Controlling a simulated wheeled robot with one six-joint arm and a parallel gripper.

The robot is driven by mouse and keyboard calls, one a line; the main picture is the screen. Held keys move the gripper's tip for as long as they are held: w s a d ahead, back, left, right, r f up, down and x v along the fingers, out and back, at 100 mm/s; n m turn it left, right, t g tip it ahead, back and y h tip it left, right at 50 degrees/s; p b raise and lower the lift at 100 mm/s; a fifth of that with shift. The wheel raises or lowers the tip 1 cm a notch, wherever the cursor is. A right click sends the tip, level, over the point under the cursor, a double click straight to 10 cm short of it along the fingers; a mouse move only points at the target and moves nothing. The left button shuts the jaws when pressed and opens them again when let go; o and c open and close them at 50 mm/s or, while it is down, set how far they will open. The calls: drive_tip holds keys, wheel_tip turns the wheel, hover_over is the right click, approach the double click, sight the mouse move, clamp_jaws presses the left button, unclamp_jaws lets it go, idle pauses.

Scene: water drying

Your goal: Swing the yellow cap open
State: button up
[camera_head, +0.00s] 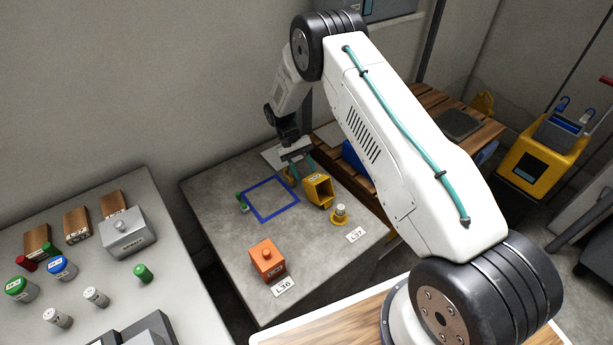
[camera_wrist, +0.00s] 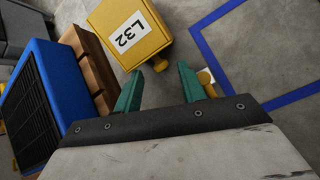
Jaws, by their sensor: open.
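A yellow box-like piece (camera_head: 318,190) with a dark hollow side facing the head camera stands on the grey table, right of the blue square outline. In the wrist view a yellow block labelled L32 (camera_wrist: 130,30) with a small yellow knob (camera_wrist: 160,64) lies just beyond my fingers; it looks like the same piece. I cannot tell which part is the cap. My gripper (camera_head: 300,165) is open and empty behind the yellow piece. Its teal fingers (camera_wrist: 163,85) are apart from the knob in the wrist view. A small yellow-and-white item (camera_wrist: 206,78) is partly hidden by the right finger.
A blue square outline (camera_head: 249,190) marks the table. An orange knobbed box (camera_head: 267,260) stands at the front; a white cylinder on a yellow base (camera_head: 340,214) stands at right.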

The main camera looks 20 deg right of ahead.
drive_tip(key=v, duration=0.5)
drive_tip(key=shift+w+a+r, duration=0.1)
drive_tip(key=shift+w+r, duration=0.05)
drive_tip(key=shift+r, duration=0.05)
drive_tip(key=s, duration=0.1)
drive_tip(key=s+f, duration=0.1)
drive_tip(key=s, duration=0.1)
drive_tip(key=shift+f+n+g, duration=0.1)
drive_tip(key=shift+n+g, duration=0.2)
drive_tip(key=s+r+t, duration=0.1)
drive_tip(key=s+r, duration=0.5)
drive_tip(key=r, duration=0.3)
drive_tip(key=s+d+r+n+t+y, duration=0.1)
drive_tip(key=s+r, duration=0.5)
drive_tip(key=r, duration=0.3)
drive_tip(key=s+r+t, duration=0.1)
drive_tip(key=s+r, duration=0.4)
drive_tip(key=r, duration=0.5)
drive_tip(key=s+r+t, duration=0.3)
drive_tip(key=s+r, duration=0.2)
drive_tip(key=s, duration=0.6)
drive_tip(key=s+d+r+t+y, duration=0.1)
drive_tip(key=s+r+t, duration=0.2)
drive_tip(key=s, duration=0.8)
drive_tip(key=shift+d+r+t, duration=0.2)
drive_tip(key=shift+r+t, duration=0.1)
drive_tip(key=shift+r, duration=1.05)
